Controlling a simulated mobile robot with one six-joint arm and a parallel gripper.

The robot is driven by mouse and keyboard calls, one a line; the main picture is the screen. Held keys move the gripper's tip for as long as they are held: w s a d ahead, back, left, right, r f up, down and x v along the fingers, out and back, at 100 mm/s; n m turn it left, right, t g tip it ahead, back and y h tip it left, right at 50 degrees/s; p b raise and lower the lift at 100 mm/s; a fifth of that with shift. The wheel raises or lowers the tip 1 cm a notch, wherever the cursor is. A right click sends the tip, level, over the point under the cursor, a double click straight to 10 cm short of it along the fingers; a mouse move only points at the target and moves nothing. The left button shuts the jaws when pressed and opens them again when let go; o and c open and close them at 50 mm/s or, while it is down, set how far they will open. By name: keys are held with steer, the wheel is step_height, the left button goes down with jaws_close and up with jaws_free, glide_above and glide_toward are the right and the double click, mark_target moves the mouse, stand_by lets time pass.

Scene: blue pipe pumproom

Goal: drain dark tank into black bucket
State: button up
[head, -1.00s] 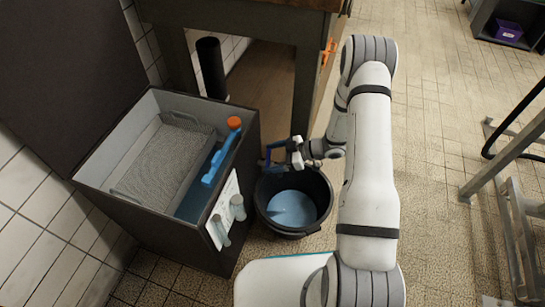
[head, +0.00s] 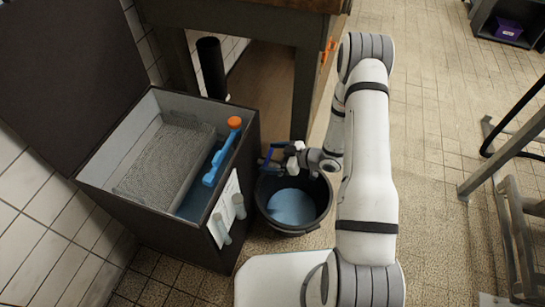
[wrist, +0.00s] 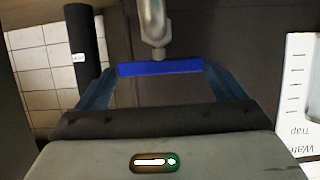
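The dark tank (head: 185,248) stands at the left with its lid up; blue liquid (head: 192,206) shows inside it. The black bucket (head: 262,215) stands on the floor against the tank's right side and holds blue liquid (head: 292,207). My gripper (head: 270,158) is above the bucket's back rim, beside the tank. In the wrist view, a blue valve handle (wrist: 160,68) lies crosswise below a metal fitting (wrist: 153,22). It is between the widely spaced fingertips of my gripper (wrist: 160,77). The fingers are near its two ends; firm contact is not clear.
A mesh block (head: 165,160) and a blue tool with an orange end (head: 222,155) are in the tank. A workbench leg (head: 303,90) and a black pipe (head: 211,68) stand behind. A metal frame (head: 510,160) is at the right; the floor between is open.

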steer(key=shift+o, duration=0.9)
steer(key=p+v, duration=0.2)
steer(key=v, duration=0.6)
steer(key=shift+a, duration=0.1)
